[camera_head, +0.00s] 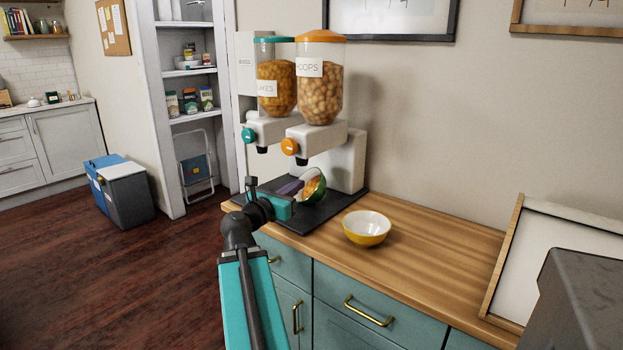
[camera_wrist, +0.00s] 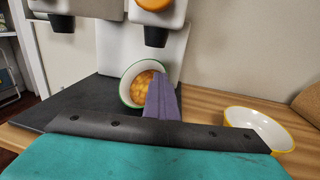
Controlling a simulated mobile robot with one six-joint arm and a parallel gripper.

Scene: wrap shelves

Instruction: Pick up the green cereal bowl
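The green cereal bowl (camera_head: 316,190) is green outside and white inside, with orange cereal in it. It is tipped on its side over the black tray of the dispensers, its opening facing my gripper. In the wrist view, the bowl (camera_wrist: 127,88) is just beyond my fingers. My gripper (camera_head: 298,187) reaches in from the left. Its purple fingers (camera_wrist: 163,98) are together across the bowl's right rim and look shut on its wall. The finger tips are partly hidden, as is the bowl's underside.
Two cereal dispensers (camera_head: 319,80) stand above the black tray (camera_head: 330,208), their spouts close over the bowl. A yellow bowl (camera_head: 367,238), white inside, stands on the wooden counter (camera_head: 430,255) to the right. A framed board (camera_head: 560,255) leans at the far right.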

